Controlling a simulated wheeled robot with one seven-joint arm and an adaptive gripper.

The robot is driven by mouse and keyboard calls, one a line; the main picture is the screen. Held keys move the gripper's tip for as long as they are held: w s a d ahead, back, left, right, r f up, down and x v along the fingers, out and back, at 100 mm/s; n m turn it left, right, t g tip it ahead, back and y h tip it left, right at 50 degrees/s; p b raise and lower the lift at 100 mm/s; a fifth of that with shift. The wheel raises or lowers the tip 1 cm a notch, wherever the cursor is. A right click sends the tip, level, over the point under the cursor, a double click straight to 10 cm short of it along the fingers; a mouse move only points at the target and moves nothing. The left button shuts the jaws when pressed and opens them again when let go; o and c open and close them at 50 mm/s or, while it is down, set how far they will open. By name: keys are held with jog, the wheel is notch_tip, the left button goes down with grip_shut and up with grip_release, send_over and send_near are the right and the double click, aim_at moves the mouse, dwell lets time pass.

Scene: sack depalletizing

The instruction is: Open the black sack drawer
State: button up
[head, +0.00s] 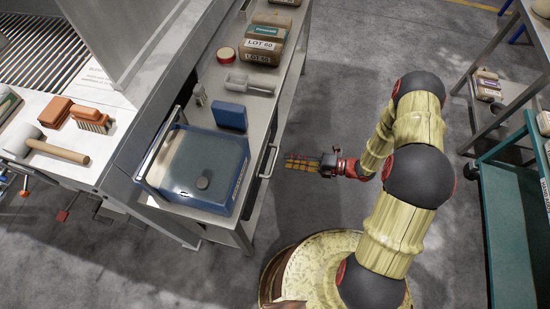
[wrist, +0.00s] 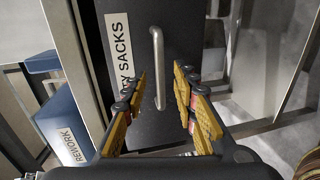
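The black drawer (wrist: 190,35) has a white label ending in "Y SACKS" and a metal bar handle (wrist: 157,50). In the head view the handle (head: 269,161) stands out from the right side of the steel bench. My gripper (head: 287,161) points left at the handle, with a small gap in front of its yellow fingertips. In the wrist view my gripper (wrist: 162,85) is open and empty, with fingers on either side of the handle's line. Whether any finger touches the handle cannot be told. The drawer front looks shut.
The bench top (head: 248,105) holds a clear-lidded blue box (head: 205,170), a blue block (head: 229,116) and brown sacks (head: 265,45). A blue bin (wrist: 65,125) labelled "REWORK" sits lower left in the wrist view. A teal cart (head: 512,220) stands right.

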aim_at(275, 158)
jog(key=b+x, duration=0.2)
jog(key=x, duration=0.5)
jog(key=shift+a, duration=0.15)
jog(key=shift+c, duration=0.3)
grip_shut()
dwell(0.5)
